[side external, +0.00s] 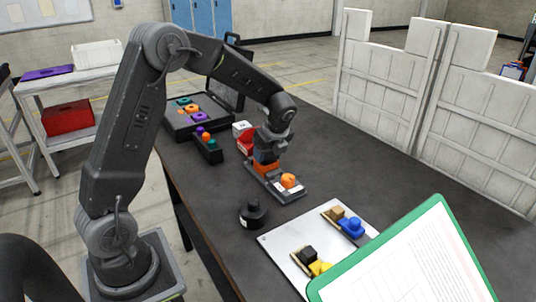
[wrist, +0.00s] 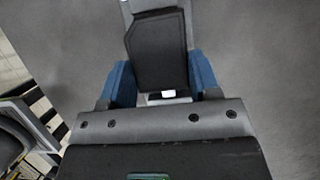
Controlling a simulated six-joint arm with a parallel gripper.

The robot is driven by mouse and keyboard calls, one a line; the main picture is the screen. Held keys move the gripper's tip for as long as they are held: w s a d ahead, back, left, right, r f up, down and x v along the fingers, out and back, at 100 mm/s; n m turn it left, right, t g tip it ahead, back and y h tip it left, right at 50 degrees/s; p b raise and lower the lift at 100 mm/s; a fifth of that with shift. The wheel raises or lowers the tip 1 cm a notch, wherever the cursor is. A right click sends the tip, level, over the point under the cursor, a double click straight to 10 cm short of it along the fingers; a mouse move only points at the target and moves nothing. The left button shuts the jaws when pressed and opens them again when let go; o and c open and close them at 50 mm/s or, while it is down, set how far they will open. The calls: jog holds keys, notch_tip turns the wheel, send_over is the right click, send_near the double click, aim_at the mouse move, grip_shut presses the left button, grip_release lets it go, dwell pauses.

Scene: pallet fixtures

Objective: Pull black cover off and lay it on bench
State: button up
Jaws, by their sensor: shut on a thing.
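My gripper (side external: 267,156) points down over a grey pallet (side external: 290,197) on the dark bench. In the wrist view, its blue-padded fingers (wrist: 160,85) are closed on both sides of a flat black piece, which looks like the black cover (wrist: 158,48). An orange block (side external: 266,167) shows right below the fingers, at the pallet's far end. An orange rounded part (side external: 288,181) sits at the pallet's near end. In the side view the fingers mostly hide the cover, and I cannot tell whether it still touches the orange block.
A black round part (side external: 252,214) stands on the bench nearby. A white plate (side external: 285,247) holds yellow and blue fixtures. A black holder (side external: 208,151), a red bin (side external: 244,143) and an open case (side external: 180,122) stand behind. The bench's right side (side external: 400,185) is clear.

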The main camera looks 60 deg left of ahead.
jog(key=shift+r, duration=0.35)
jog(key=shift+r, duration=2.2)
jog(key=s+a, duration=0.5)
jog(key=s, duration=0.7)
jog(key=s+a, duration=0.4)
jog(key=s, duration=0.8)
send_over(219, 181)
jog(key=d, duration=0.1)
notch_tip(219, 181, down, 6)
jog(key=shift+f, duration=2.05)
jog(key=shift+f, duration=0.1)
